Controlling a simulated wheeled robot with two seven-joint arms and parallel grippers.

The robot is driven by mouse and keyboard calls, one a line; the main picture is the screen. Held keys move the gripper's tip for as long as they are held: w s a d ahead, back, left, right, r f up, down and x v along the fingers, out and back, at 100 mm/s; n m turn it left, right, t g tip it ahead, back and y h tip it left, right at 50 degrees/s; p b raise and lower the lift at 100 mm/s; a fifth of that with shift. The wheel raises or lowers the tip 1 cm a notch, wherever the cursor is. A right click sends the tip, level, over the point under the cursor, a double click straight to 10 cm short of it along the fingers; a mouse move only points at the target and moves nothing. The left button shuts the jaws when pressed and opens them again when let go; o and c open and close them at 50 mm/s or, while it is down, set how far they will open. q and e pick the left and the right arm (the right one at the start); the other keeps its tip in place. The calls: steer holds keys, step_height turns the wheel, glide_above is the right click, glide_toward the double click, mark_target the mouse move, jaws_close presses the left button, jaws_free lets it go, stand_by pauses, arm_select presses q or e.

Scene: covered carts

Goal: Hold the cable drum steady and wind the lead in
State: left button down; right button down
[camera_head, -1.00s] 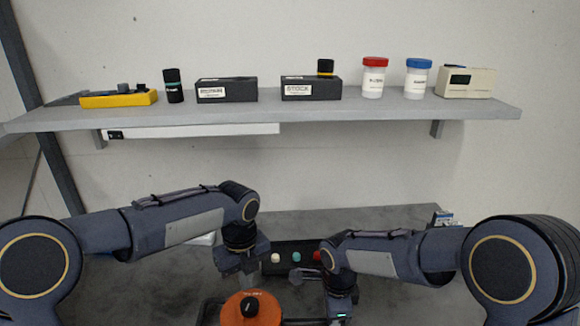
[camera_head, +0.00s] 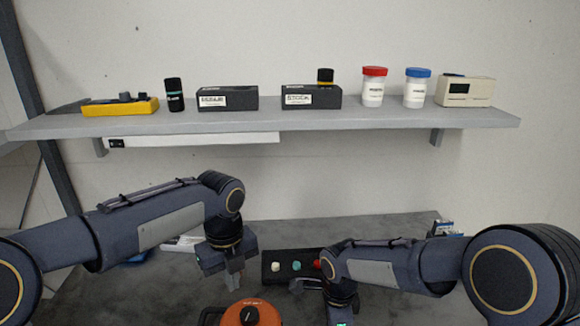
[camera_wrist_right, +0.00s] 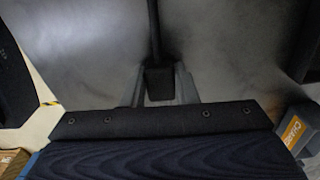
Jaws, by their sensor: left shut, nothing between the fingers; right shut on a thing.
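The orange cable drum (camera_head: 250,315) with a black knob on top shows at the bottom edge of the head view, mostly cut off. My left gripper (camera_head: 235,281) is shut and empty, pointing down just behind the drum's top; I cannot tell whether it touches the drum. My right gripper (camera_wrist_right: 160,88) is shut on a small black block (camera_wrist_right: 158,84) with a dark rod running from it in the right wrist view. It may be the drum's crank handle, but the link to the drum is hidden. The lead is not clearly visible.
A dark box with white, green and red buttons (camera_head: 292,266) stands behind the drum, between my arms. A shelf (camera_head: 330,120) above holds boxes, jars and a yellow tool. The grey tabletop (camera_head: 160,290) left of the drum is bare.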

mark_target(250, 316)
arm_select(q)
steer(key=shift+f, duration=3.5)
steer(key=shift+s+d, duration=0.1)
steer(key=shift+d, duration=0.2)
steer(key=shift+w+d, duration=0.25)
steer(key=shift+w, duration=0.05)
steer(key=shift+w+d, duration=0.25)
steer(key=shift+w+d, duration=0.15)
steer(key=shift+d, duration=0.2)
steer(key=shift+d, duration=0.2)
steer(key=shift+w, duration=0.2)
